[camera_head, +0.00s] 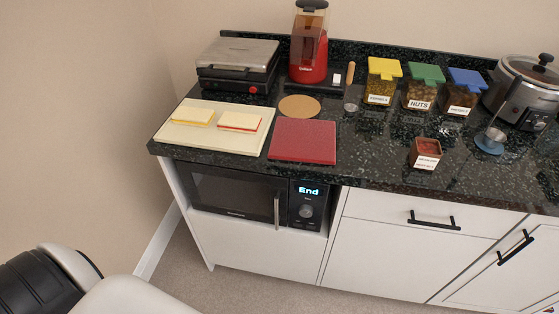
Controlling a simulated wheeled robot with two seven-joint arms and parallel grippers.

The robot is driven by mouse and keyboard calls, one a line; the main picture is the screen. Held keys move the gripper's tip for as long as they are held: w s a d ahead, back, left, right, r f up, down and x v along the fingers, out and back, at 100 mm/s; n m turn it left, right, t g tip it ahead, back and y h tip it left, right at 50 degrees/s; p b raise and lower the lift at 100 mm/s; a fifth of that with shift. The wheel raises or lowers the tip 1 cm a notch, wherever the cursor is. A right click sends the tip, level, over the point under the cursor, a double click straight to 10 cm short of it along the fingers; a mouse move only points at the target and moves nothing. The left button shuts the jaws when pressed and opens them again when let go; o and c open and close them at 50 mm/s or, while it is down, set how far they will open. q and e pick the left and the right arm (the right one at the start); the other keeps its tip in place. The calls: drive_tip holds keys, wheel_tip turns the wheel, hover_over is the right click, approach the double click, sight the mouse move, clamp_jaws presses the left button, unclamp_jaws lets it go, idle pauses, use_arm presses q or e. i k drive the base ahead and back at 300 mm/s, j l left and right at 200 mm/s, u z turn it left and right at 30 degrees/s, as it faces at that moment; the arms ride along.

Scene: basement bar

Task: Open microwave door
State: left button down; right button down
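The black microwave (237,193) sits in an open bay of the white cabinet, under the dark counter at the left. Its door looks shut. A vertical silver handle (277,213) runs along the door's right edge. The control panel (306,206) right of the handle shows "End" in lit letters above a round knob. Neither gripper shows in the head view. Only part of one of my arms is seen at the lower left, away from the microwave.
The counter (374,142) overhangs the microwave. It holds a cutting board (182,139), a red board (303,142), a grill press (238,57), a red popcorn machine (309,45), lidded jars and a slow cooker (520,97). Cabinet handles (434,220) project at the right. The carpet (190,270) before the microwave is clear.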

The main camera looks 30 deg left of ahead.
sight(240, 194)
drive_tip(key=u, duration=1.3)
